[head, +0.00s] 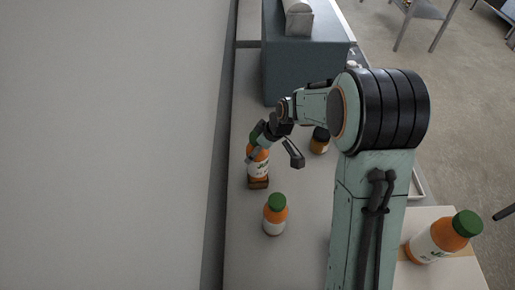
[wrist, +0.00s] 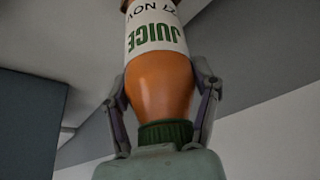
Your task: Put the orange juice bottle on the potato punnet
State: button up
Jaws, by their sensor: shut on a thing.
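An orange juice bottle (head: 259,160) with a white label is upright at the left side of the counter in the head view. My gripper (head: 271,151) is around its upper part from above. In the wrist view, the bottle (wrist: 160,82) hangs between the two fingers of my gripper (wrist: 162,92), its green cap close to the palm and its label reading "JUICE". A small brown thing (head: 258,183), perhaps the potato punnet, is directly below the bottle in the head view. I cannot tell whether the bottle touches it.
Another green-capped juice bottle (head: 275,215) stands nearer on the counter. A dark-capped jar (head: 319,141) stands to the right of my gripper. A large grey-blue box (head: 305,70) is behind. A bigger-looking juice bottle (head: 440,238) is at the lower right on a board.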

jog(key=o, duration=1.2)
jog(key=shift+f, duration=0.1)
jog(key=shift+o, duration=0.2)
jog(key=v, duration=1.1)
jog(key=s+d+r+m+g+h, duration=0.1)
jog(key=s+m, duration=0.3)
jog(key=s, duration=0.9)
jog(key=s+d+m+g+h, duration=0.2)
jog(key=s+m, duration=0.3)
jog(key=s, duration=0.8)
jog(key=shift+d+r+m, duration=0.3)
jog(key=shift+d+r, duration=0.05)
jog(key=shift+d, duration=0.15)
